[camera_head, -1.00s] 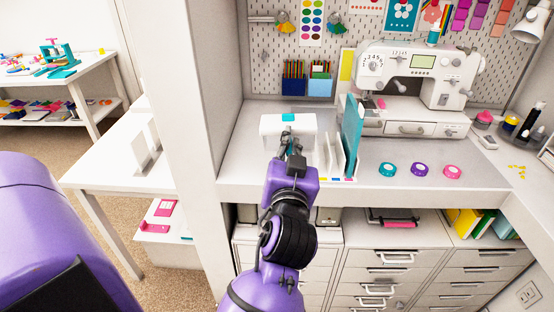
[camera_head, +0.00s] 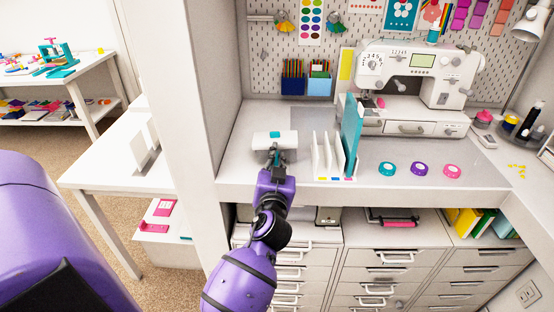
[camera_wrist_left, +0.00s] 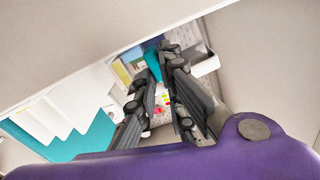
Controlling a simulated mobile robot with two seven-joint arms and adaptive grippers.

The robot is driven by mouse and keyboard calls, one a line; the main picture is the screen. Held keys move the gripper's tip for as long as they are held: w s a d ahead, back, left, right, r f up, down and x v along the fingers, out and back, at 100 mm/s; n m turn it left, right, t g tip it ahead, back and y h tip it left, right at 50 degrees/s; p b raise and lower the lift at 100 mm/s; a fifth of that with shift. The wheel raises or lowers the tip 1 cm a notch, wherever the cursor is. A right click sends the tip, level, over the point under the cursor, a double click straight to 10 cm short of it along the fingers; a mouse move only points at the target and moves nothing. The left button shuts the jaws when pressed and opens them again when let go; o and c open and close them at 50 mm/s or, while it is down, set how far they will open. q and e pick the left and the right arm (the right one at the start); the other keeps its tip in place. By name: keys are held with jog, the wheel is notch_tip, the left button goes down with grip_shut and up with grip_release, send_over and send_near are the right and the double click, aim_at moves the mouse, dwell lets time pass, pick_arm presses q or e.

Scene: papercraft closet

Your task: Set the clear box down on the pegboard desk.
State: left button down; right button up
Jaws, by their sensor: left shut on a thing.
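The clear box (camera_head: 262,143) looks pale, with a teal patch on top. It is over the left part of the pegboard desk (camera_head: 400,183), left of the upright white dividers. My left gripper (camera_head: 276,157) is shut on its near side. Whether the box's underside touches the desk, I cannot tell. In the left wrist view, the gripper fingers (camera_wrist_left: 158,92) reach forward, with a teal piece between their tips; the box's clear walls are hard to make out there. My right gripper is not in view.
White dividers (camera_head: 326,155) and a teal panel (camera_head: 351,140) stand close right of the box. A flat grey patch (camera_head: 312,121) lies behind. The sewing machine (camera_head: 420,75) stands at the back. Tape rolls (camera_head: 419,168) lie to the right. A tall closet wall (camera_head: 190,130) is at left.

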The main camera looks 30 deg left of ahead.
pick_arm(q)
jog(key=shift+f, duration=0.35)
jog(key=c, duration=2.3)
grip_release()
jog(key=o, duration=0.5)
jog(key=shift+c, duration=0.2)
